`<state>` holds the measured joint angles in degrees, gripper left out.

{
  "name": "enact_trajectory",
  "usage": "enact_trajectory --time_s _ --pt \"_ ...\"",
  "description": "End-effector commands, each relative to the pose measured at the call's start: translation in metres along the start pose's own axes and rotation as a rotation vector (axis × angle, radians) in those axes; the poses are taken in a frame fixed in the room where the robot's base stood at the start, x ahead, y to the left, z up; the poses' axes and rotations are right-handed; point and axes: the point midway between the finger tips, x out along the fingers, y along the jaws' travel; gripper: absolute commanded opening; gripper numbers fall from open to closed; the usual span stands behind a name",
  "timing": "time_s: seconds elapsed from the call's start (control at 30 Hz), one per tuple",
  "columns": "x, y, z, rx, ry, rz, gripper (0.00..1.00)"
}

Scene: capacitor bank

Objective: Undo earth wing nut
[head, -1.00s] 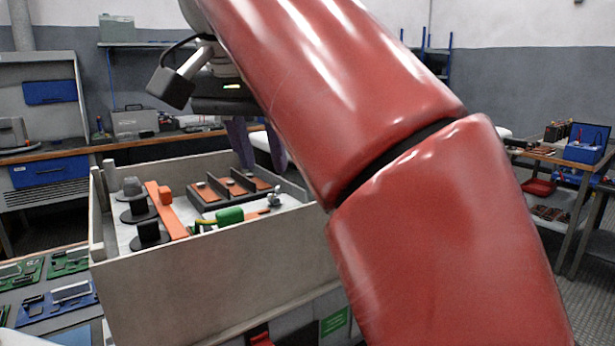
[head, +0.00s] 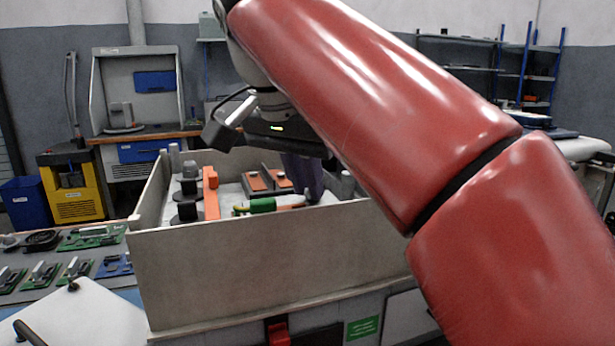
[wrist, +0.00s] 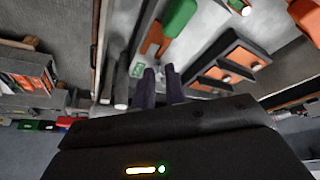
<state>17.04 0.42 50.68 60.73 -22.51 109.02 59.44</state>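My gripper (head: 312,195) is over the inside of the grey box, at the right end of the green-and-yellow earth lead (head: 262,205). In the wrist view my two dark fingers (wrist: 163,72) stand apart with a narrow gap, and I see nothing held between them. The lead's green sleeve (wrist: 178,18) and its brown end piece (wrist: 155,42) lie ahead of the fingertips there. I cannot make out the earth wing nut now; in the head view the fingers cover the area near the lead's end. Whether the fingers touch anything is unclear.
The open box's front wall (head: 270,262) stands between my body and the parts. Inside are an orange bar (head: 211,195), black round posts (head: 187,210) and a dark block with orange-brown tops (head: 256,182). Circuit boards (head: 92,236) lie on the bench at left.

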Motion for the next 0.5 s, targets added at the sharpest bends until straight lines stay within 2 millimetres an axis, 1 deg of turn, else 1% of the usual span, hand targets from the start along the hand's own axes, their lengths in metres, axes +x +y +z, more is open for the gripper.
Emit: enact_trajectory --time_s 0.03,0.07,0.1,0.5 --pt "-0.0001 0.0000 -0.0001 0.000 0.000 -0.001 0.05" --pt "-0.0001 0.0000 -0.0001 0.000 0.000 -0.001 0.01" --pt "0.0000 0.0000 -0.0001 0.000 0.000 0.000 0.00" --pt "0.0016 0.0008 -0.0001 -0.021 -0.002 -0.006 0.00"
